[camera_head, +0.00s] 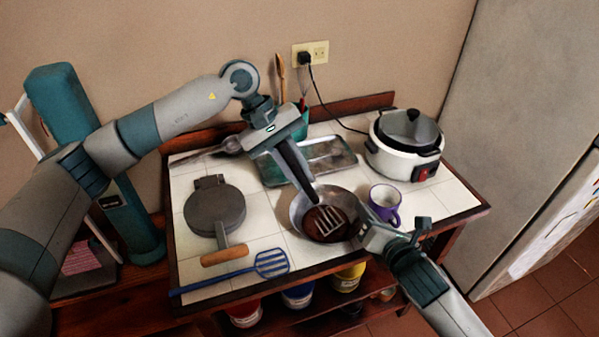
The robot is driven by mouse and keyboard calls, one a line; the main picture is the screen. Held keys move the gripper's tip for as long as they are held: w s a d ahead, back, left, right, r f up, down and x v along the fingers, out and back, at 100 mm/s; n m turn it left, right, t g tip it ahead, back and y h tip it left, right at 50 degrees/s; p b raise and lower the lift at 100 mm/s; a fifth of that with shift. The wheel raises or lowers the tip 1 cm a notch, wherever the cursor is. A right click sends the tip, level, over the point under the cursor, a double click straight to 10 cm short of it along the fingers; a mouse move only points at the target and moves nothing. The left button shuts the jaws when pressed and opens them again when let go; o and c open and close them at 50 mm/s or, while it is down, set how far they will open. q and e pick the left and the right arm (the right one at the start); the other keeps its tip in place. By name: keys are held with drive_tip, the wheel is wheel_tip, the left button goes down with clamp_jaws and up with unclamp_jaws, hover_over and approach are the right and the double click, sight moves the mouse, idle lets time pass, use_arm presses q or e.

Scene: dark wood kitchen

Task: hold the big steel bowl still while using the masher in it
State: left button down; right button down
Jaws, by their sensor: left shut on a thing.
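The big steel bowl (297,208) stands on the white tiled counter, with dark brown contents inside. The masher (327,221), with a slotted metal head, is in the bowl against the contents. My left gripper (308,190) reaches down over the bowl from above and is shut on the masher, whose handle is mostly hidden by the fingers. My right gripper (362,236) is at the bowl's right rim, coming from the lower right. Its fingertips are small and partly hidden, so I cannot tell whether they are closed on the rim.
A purple mug (385,201) stands close right of the bowl, near my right gripper. A white rice cooker (405,160) and metal tray (330,154) are behind.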

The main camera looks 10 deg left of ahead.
use_arm(q)
drive_tip(key=shift+f, duration=0.75)
drive_tip(key=shift+r, duration=0.1)
drive_tip(key=shift+r, duration=1.55)
drive_tip(key=shift+f, duration=1.65)
drive_tip(key=shift+r, duration=0.15)
drive_tip(key=shift+r, duration=1.5)
drive_tip(key=shift+f, duration=1.65)
drive_tip(key=shift+r, duration=1.65)
